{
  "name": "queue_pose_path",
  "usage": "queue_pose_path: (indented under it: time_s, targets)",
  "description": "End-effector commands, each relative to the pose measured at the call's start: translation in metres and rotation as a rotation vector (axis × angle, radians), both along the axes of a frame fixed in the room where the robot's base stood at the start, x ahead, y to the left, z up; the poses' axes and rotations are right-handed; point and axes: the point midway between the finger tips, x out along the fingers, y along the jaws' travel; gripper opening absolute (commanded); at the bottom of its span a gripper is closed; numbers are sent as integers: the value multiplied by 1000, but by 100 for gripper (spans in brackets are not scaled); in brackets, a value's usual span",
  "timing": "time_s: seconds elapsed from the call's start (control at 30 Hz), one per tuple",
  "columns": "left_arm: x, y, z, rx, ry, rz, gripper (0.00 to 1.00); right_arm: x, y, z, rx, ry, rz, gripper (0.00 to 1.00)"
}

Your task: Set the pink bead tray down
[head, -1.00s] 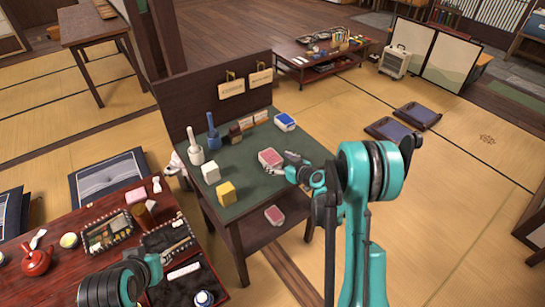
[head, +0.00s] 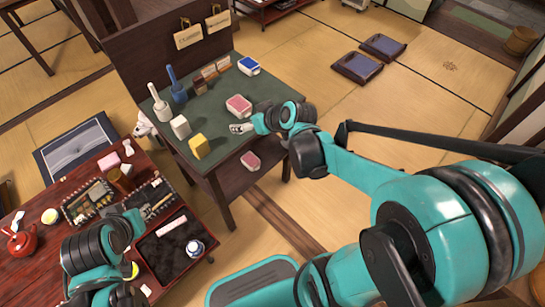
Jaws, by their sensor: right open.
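A pink bead tray (head: 238,106) with a pale rim rests on the green top of the small dark table (head: 215,132), near its right edge. A similar pink-topped tray (head: 250,160) lies lower down, on the table's under-shelf. My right gripper (head: 238,128) is open and empty, just in front of the upper tray; a small gap seems to show between them. My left gripper (head: 152,207) is low at the left over the red table, small and partly hidden by its own arm; its jaws are unclear.
A black tray (head: 172,247) is on the red table.

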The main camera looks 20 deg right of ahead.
Motion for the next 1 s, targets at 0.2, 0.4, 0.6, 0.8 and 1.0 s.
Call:
queue_pose_path:
  time_s: [0.2,0.4,0.6,0.8,1.0]
  targets:
    - [0,0,0,0,0,0,29,-89,12,19,-53,125,-98,77]
    - [0,0,0,0,0,0,29,-147,5,21,-102,180,-192,77]
    - [0,0,0,0,0,0,29,-168,-1,20,-121,194,-237,77]
    - [0,0,0,0,0,0,29,-169,-2,20,-122,194,-240,77]
    - [0,0,0,0,0,0,29,-169,-2,20,-121,194,-239,77]
